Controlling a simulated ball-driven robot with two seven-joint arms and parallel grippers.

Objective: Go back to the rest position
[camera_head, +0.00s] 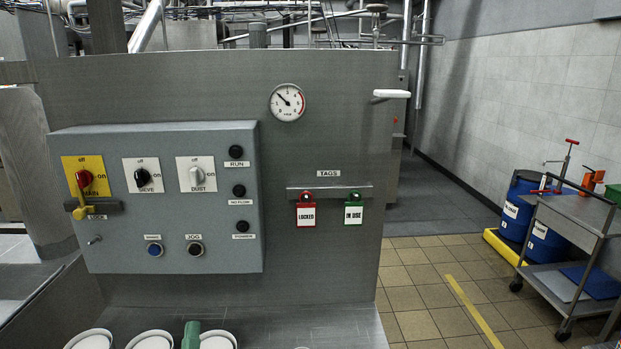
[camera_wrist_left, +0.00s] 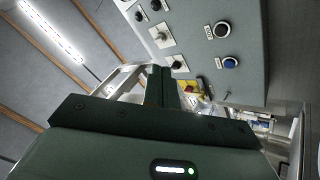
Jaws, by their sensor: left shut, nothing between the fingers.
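My left gripper (camera_wrist_left: 171,88) shows in the wrist view, its dark green fingers shut together with nothing between them. Beyond them is the grey control panel (camera_wrist_left: 190,30) with its switches and a blue button, tilted in that view and apart from the fingers. In the head view a small green piece (camera_head: 191,335) stands up at the bottom edge, below the control panel (camera_head: 130,215); I cannot tell for sure that it is my left gripper. My right gripper shows in neither view.
White round-topped items (camera_head: 150,340) stand along the bottom edge. The red tag (camera_head: 306,214) and green tag (camera_head: 353,212) hang on a rail right of the panel. A trolley (camera_head: 575,250) and blue drums (camera_head: 518,208) stand far right. The tiled floor between is clear.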

